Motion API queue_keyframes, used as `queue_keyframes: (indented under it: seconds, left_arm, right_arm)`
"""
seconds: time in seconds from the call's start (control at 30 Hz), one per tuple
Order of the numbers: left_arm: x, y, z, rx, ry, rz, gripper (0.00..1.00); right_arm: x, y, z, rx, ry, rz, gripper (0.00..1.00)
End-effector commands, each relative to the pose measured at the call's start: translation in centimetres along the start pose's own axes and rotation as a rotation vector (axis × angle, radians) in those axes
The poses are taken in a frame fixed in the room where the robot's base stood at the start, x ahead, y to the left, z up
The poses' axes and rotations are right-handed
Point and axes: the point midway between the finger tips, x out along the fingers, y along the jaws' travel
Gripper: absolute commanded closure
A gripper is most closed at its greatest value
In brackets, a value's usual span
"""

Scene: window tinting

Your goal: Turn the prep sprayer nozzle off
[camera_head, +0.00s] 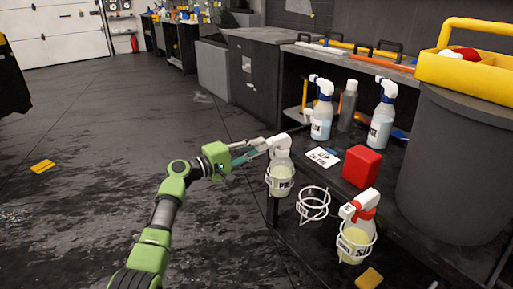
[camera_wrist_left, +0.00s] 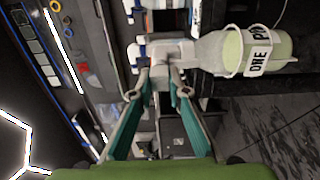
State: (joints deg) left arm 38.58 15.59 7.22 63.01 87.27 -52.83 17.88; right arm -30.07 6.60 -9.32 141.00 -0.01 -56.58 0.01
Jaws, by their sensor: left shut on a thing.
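The prep sprayer (camera_head: 280,172) is a clear bottle with pale yellow-green liquid and a white head, upright in a white wire ring holder at the bench's left end. Its label starts with "PRE" in the head view. In the left wrist view the bottle (camera_wrist_left: 232,52) shows sideways, and its white nozzle end (camera_wrist_left: 158,52) lies between my fingertips. My left gripper (camera_head: 262,149) reaches in from the left and is shut on the nozzle; it also shows in the wrist view (camera_wrist_left: 157,84). The nozzle's exact setting cannot be read. My right gripper is out of view.
An empty ring holder (camera_head: 313,216) and a red-trigger sprayer (camera_head: 356,238) stand to the right. A red block (camera_head: 361,166), a white card (camera_head: 322,157) and blue-headed sprayers (camera_head: 321,120) are behind. A dark bin (camera_head: 455,165) stands right. Floor at left is mostly clear.

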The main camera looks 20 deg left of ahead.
Motion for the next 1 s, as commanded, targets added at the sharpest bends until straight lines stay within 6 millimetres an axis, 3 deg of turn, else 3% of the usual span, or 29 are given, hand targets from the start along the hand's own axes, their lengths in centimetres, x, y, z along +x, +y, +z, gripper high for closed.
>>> queue_keyframes:
  seconds: [0.1,0.13,0.2,0.5,0.63,1.0]
  left_arm:
    - [0.0,-0.1,0.0,-0.001,-0.001,-0.001,1.00]
    - [0.0,-0.1,0.0,-0.001,-0.001,-0.001,0.76]
    - [0.0,-0.1,0.0,-0.001,-0.001,-0.001,0.67]
    - [-0.1,-0.1,0.0,0.000,0.000,-0.001,0.67]
    - [-1.0,-0.1,-0.1,0.000,0.001,-0.002,0.67]
    - [-8.4,-0.2,0.0,0.001,0.001,-0.004,0.67]
  right_arm:
    - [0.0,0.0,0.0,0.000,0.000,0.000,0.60]
    - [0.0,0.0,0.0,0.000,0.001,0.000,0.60]
    - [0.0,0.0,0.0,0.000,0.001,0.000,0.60]
    - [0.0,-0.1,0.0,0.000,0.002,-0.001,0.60]
    - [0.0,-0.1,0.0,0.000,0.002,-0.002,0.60]
    - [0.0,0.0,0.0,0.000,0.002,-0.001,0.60]
